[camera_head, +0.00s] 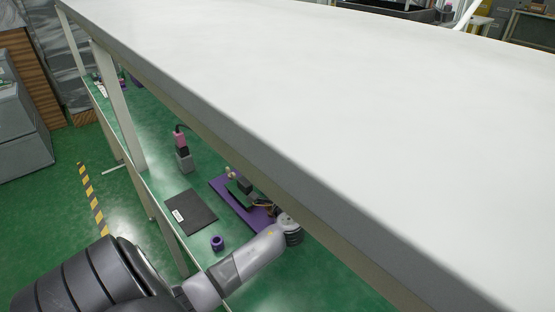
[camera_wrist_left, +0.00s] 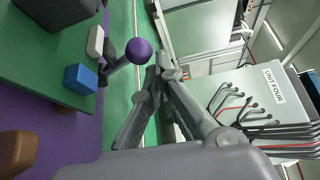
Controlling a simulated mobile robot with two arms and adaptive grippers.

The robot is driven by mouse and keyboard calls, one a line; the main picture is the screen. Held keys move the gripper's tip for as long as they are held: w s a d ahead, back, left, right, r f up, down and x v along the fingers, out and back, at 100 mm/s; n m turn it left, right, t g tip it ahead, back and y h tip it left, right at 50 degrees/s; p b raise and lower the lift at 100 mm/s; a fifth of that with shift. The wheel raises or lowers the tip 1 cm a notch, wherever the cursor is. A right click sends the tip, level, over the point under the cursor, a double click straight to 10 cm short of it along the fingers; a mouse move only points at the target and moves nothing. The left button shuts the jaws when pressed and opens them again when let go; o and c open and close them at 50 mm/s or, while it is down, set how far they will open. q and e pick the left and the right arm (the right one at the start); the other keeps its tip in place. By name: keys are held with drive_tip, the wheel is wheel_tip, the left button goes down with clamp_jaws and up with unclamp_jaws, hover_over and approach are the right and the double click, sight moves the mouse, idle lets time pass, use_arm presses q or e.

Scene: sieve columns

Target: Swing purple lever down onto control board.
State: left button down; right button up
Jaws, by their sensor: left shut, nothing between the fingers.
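The purple lever shows in the left wrist view as a round purple knob (camera_wrist_left: 139,50) on a short dark stem that sticks out from the control board. The board has a purple base (camera_wrist_left: 45,125) with a green plate (camera_wrist_left: 40,70) on it. In the head view the purple base (camera_head: 222,188) lies on the green lower shelf, partly hidden by my arm and the table edge. My left gripper (camera_wrist_left: 160,68) is shut and empty, with its fingertips just right of the knob; contact cannot be told. The left gripper in the head view (camera_head: 262,205) is small, over the board. My right gripper is not in view.
A blue block (camera_wrist_left: 80,78) and a white block (camera_wrist_left: 95,41) sit on the board near the stem. A white tabletop (camera_head: 300,80) overhangs the shelf. A black pad (camera_head: 190,211), a purple ring (camera_head: 217,243) and a grey-and-pink device (camera_head: 183,150) stand nearby. A cabled panel (camera_wrist_left: 255,95) reads "UNIT FOUR".

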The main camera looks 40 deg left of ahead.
use_arm(q)
drive_tip(key=shift+s, duration=0.25)
drive_tip(key=shift+d+f, duration=0.1)
idle(0.5)
drive_tip(key=shift+s+d, duration=0.2)
drive_tip(key=shift+d, duration=0.05)
drive_tip(key=v, duration=1.1)
drive_tip(key=shift+s+d, duration=0.1)
drive_tip(key=shift+s, duration=0.05)
